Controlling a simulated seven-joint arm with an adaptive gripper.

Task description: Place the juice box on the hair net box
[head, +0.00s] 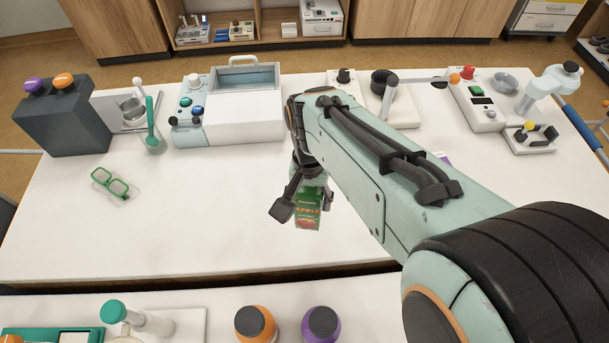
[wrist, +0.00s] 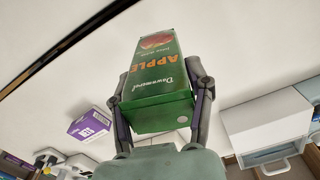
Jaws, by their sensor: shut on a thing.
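The juice box (head: 308,212) is a green carton marked APPLE. My gripper (head: 305,202) is shut on it, with one finger on each side, over the front middle of the white table. The wrist view shows the juice box (wrist: 160,75) close up between the two fingers (wrist: 161,92). The hair net box (wrist: 92,125) is white and purple with NETS on its side, and lies on the table apart from the juice box. In the head view my arm hides most of it; only a purple bit (head: 443,157) shows at the arm's right edge.
A white and pale blue case (head: 243,115) stands at the back middle, beside a control unit (head: 187,112). Green glasses (head: 115,185) lie at the left. A dark box (head: 62,120) and several devices line the back edge. The front left of the table (head: 190,225) is clear.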

